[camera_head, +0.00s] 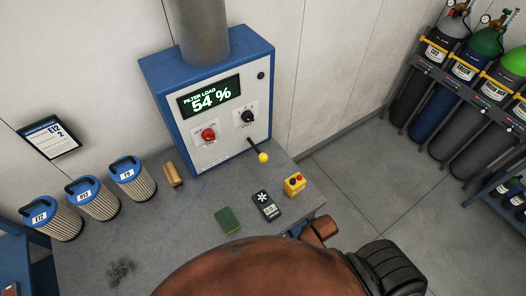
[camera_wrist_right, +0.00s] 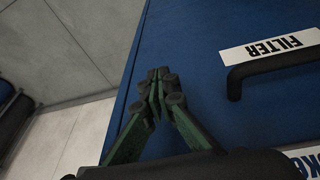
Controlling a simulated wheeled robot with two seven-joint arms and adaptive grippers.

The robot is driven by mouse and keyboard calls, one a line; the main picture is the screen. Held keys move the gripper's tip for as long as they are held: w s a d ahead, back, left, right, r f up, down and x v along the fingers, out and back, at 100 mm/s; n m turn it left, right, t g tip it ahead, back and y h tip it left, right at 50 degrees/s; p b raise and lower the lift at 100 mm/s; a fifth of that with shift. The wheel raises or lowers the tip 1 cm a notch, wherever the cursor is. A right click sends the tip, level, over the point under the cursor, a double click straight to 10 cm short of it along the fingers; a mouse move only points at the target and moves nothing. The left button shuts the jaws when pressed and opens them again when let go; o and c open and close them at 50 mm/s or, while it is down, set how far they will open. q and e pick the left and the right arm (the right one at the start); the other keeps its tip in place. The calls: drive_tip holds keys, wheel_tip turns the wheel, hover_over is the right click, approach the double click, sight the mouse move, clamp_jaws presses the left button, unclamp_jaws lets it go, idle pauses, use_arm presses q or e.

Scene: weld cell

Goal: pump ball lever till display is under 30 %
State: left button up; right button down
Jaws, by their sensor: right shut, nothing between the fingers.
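The blue and white filter unit (camera_head: 212,100) stands at the back of the grey bench. Its display (camera_head: 210,97) reads "FILTER LOAD 54 %". The lever with a yellow ball (camera_head: 263,157) sticks out from the lower right of its front panel and points down to the right. A red knob (camera_head: 208,134) and a black knob (camera_head: 248,116) sit above it. My right gripper (camera_wrist_right: 157,75) shows in the right wrist view, shut and empty, in front of a blue panel with a "FILTER" label and a black handle. My left gripper is in neither view.
Filter cartridges (camera_head: 92,199) stand on the bench at left. A wooden-handled brush (camera_head: 173,175), green pad (camera_head: 228,221), handheld meter (camera_head: 265,205) and yellow button box (camera_head: 294,184) lie nearer the unit. Gas bottles (camera_head: 459,90) stand at right. Floor between is clear.

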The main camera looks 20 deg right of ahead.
wheel_tip(320, 180, up, 13)
drive_tip(key=p, duration=0.2)
drive_tip(key=w+d+r+n+t+h, duration=0.3)
drive_tip(key=w+d+r+t, duration=0.25)
drive_tip(key=w+r, duration=0.5)
drive_tip(key=w+a+r+n+t, duration=0.1)
drive_tip(key=w+r+n+t, duration=0.2)
drive_tip(key=w+r, duration=0.4)
drive_tip(key=w+a+r+n+t, duration=0.25)
drive_tip(key=w+r+t, duration=0.2)
drive_tip(key=r, duration=0.55)
drive_tip(key=w+a+r+n+t+y, duration=0.35)
drive_tip(key=a+r+n+y, duration=0.25)
drive_tip(key=a+r+n, duration=0.5)
drive_tip(key=s+a+r+n+g+y, duration=0.2)
drive_tip(key=a+r+n+g+y, duration=0.15)
drive_tip(key=a+n+y, duration=0.9)
wheel_tip(320, 180, down, 14)
drive_tip(key=n+g+h, duration=0.5)
drive_tip(key=n+g, duration=0.3)
drive_tip(key=n, duration=0.6)
drive_tip(key=w+d+f+n+h, duration=0.1)
drive_tip(key=w+d+f+h, duration=0.1)
drive_tip(key=d, duration=0.5)
drive_tip(key=w+d+f+n+h, duration=0.1)
drive_tip(key=w+d+f+h, duration=0.2)
drive_tip(key=d, duration=0.4)
drive_tip(key=shift+h, duration=0.75)
